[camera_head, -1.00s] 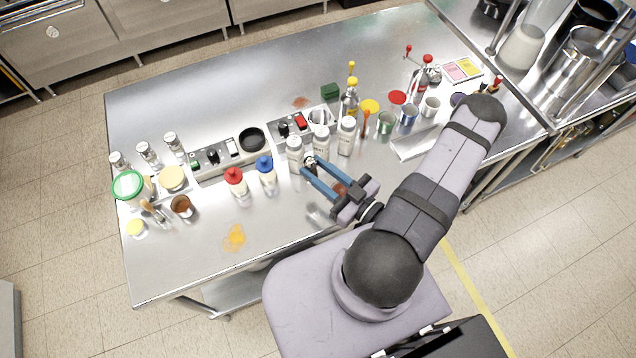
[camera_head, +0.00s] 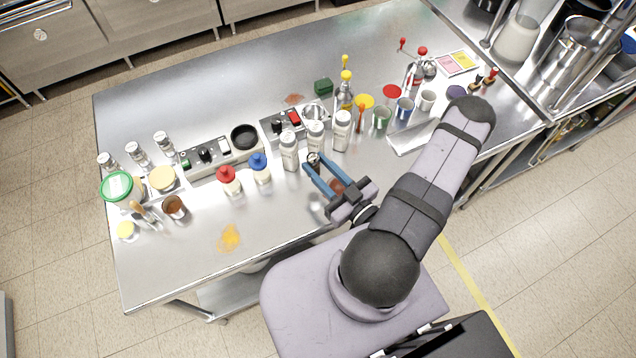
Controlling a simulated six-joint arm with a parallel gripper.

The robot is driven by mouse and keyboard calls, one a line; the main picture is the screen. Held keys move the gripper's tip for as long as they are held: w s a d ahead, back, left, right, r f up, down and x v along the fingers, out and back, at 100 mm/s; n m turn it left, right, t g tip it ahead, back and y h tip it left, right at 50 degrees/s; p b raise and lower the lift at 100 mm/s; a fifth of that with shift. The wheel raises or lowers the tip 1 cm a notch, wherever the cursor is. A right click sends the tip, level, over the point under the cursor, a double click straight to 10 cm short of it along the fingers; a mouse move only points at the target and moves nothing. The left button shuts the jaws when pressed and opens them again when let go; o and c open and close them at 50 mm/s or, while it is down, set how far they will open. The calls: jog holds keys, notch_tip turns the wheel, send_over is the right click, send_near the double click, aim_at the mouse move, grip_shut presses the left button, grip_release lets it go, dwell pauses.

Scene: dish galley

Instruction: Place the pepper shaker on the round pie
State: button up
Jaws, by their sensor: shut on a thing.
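Red-capped (camera_head: 229,182) and blue-capped (camera_head: 260,170) bottles stand farther left. Shakers (camera_head: 136,153), a green-lidded tub (camera_head: 118,187) and a brown cup (camera_head: 174,207) crowd the left end. The front middle is mostly clear.

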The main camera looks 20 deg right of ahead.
jog(key=shift+f+b, duration=2.35)
jog(key=shift+f, duration=0.9)
jog(key=shift+f, duration=0.1)
jog(key=shift+f, duration=0.1)
jog(key=o, duration=1.1)
jog(key=shift+b+v, duration=1.05)
jog(key=shift+v, duration=0.4)
jog(key=shift+r+b+v, duration=0.1)
jog(key=shift+b+v, duration=0.4)
jog(key=shift+v, duration=0.6)
jog(key=shift+r+b+v, duration=0.15)
jog(key=shift+b+v, duration=0.35)
jog(key=shift+v, duration=0.6)
jog(key=shift+o, duration=0.3)
jog(key=shift+d, duration=0.15)
